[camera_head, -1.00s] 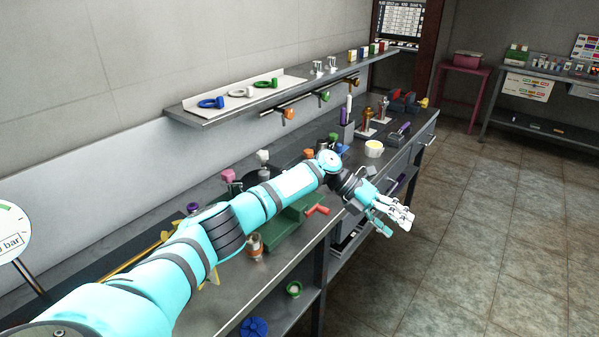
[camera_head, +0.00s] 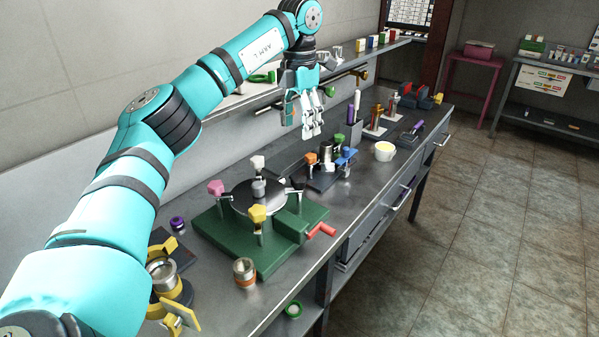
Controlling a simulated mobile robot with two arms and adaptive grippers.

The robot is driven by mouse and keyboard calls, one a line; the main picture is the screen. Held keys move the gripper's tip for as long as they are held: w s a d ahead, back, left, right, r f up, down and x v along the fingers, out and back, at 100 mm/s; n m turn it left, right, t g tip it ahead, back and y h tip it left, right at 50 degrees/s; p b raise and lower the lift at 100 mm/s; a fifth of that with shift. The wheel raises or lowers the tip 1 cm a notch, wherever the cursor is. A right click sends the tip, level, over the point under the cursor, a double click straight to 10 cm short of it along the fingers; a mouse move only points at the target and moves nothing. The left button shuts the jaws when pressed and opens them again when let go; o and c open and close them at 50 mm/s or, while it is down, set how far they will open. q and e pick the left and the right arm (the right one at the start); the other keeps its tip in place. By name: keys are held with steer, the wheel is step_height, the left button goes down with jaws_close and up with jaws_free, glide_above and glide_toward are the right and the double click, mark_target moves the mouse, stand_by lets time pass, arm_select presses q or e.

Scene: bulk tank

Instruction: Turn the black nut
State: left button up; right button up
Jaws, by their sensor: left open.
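A green fixture (camera_head: 268,253) stands on the bench and carries a dark round disc (camera_head: 240,197). Coloured nuts stand around the disc: pink (camera_head: 215,187), white (camera_head: 257,162) and yellow (camera_head: 257,213). A small black nut (camera_head: 298,184) appears at the disc's right side; its shape is hard to make out against the dark bench. My left gripper (camera_head: 311,132) points down, open and empty, in the air above and beyond the fixture, apart from the nuts. My right gripper is not in view.
A red handle (camera_head: 322,230) sticks out at the fixture's front right. A block with an orange knob and blue parts (camera_head: 325,176) stands beyond. A copper-coloured jar (camera_head: 244,271) stands in front. A shelf (camera_head: 398,43) runs along the wall.

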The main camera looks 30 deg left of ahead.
arm_select(q)
glide_above(298, 178)
step_height(298, 178, down, 4)
step_height(298, 178, down, 2)
steer(key=shift+s+f, duration=0.1)
steer(key=shift+f, duration=0.1)
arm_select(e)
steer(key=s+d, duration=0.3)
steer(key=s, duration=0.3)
arm_select(q)
step_height(298, 178, down, 6)
steer(key=shift+d+f+p, duration=0.1)
steer(key=shift+f+p, duration=0.05)
steer(key=shift+p, duration=0.5)
steer(key=shift+f, duration=1.25)
steer(key=c, duration=1.1)
steer(key=shift+c, duration=0.2)
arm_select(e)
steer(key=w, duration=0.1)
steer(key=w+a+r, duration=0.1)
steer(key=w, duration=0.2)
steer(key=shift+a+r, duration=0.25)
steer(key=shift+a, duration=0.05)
